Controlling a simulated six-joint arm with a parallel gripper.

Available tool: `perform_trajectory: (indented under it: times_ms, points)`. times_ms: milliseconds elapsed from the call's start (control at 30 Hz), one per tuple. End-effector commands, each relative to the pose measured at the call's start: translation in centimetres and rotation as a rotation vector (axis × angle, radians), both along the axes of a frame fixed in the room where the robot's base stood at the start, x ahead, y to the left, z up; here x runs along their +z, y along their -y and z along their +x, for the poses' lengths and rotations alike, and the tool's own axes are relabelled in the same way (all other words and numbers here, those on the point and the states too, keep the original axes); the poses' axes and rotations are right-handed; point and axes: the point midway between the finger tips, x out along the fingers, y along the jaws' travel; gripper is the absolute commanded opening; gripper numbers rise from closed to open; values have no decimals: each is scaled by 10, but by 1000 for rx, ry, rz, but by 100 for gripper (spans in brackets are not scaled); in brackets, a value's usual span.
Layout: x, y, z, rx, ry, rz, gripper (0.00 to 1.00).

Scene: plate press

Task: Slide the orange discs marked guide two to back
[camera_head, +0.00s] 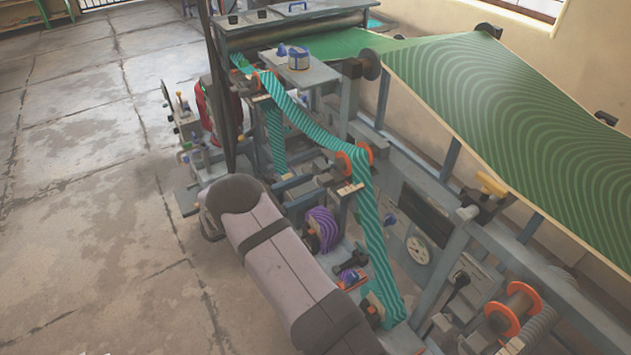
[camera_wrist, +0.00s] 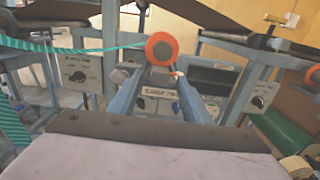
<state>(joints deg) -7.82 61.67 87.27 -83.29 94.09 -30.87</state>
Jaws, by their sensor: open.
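In the wrist view an orange disc (camera_wrist: 161,49) with a grey hub stands upright above a pale label (camera_wrist: 160,92), which seems to read guide two but is blurred. A teal striped band (camera_wrist: 75,49) runs from the left to the disc. My gripper (camera_wrist: 160,73) has its two blue-grey fingers apart below the disc, with nothing visibly held between them. In the head view one pair of orange discs (camera_head: 345,165) carries the band near the middle, and another pair (camera_head: 258,80) stands farther back. I cannot tell for sure which is guide two. My fingers are not clear there.
The green patterned sheet (camera_head: 510,120) stretches along the right. A purple roll (camera_head: 322,228) sits low beside the band. A spool with orange flanges (camera_head: 515,308) is at lower right. Frame posts and dial boxes (camera_wrist: 262,95) crowd around. Bare floor (camera_head: 85,200) lies left.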

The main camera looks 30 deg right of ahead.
Motion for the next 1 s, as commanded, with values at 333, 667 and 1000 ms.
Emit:
perform_trajectory:
  times_ms: [333, 667, 1000]
  points:
    - [0, 22, 0, -1, 0, 1, 44]
    - [-1, 22, 0, 0, 1, 1, 17]
    - [-1, 37, 0, -2, 2, 1, 0]
